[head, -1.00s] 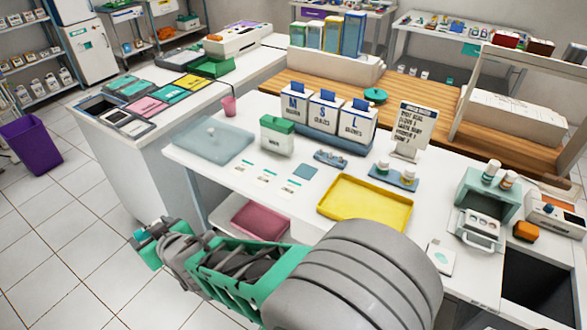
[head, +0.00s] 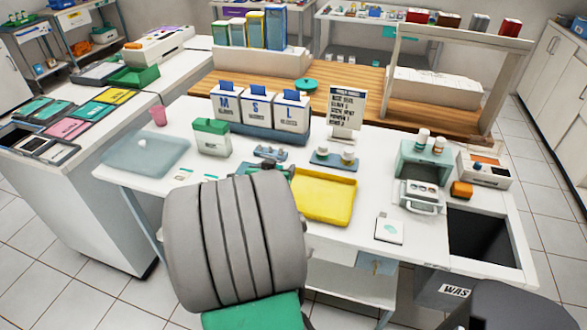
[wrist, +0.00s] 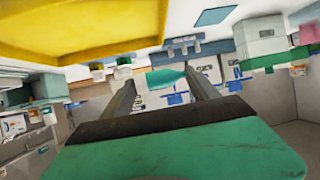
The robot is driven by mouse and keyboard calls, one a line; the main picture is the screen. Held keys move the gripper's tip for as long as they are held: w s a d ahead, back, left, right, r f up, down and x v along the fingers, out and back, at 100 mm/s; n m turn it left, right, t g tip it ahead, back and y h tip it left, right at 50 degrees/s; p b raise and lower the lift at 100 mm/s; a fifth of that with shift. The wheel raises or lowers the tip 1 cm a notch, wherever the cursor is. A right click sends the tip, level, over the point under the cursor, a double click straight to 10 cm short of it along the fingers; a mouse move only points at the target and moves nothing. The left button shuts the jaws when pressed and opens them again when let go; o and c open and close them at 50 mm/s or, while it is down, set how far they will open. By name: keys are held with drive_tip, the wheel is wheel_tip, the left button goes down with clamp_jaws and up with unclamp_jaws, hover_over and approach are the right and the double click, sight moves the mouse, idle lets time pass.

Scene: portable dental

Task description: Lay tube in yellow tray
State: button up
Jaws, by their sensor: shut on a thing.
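The yellow tray (head: 324,197) lies empty on the white table, right of my arm in the head view. In the wrist view the yellow tray (wrist: 75,30) fills the upper left, close to my gripper. My gripper (wrist: 160,80) is shut on a teal tube (wrist: 167,78), which shows between the two fingertips. The tube appears apart from the tray, to its side. In the head view my grey arm hides most of the gripper and the tube.
Behind the tray stand a rack with small white jars (head: 333,157), glove boxes (head: 258,110) and a sign (head: 346,108). A green-lidded box (head: 212,138) and a translucent blue mat (head: 146,152) are left. A teal device (head: 424,165) and a dark opening (head: 484,240) are right.

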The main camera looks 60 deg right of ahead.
drive_tip(key=s+d+m+g, duration=0.1)
drive_tip(key=s+d+g, duration=0.15)
drive_tip(key=s, duration=0.25)
drive_tip(key=shift+t, duration=0.45)
drive_tip(key=f+b, duration=0.6)
drive_tip(key=f, duration=0.2)
drive_tip(key=shift+w+f, duration=0.2)
drive_tip(key=shift+r, duration=0.1)
drive_tip(key=o, duration=1.4)
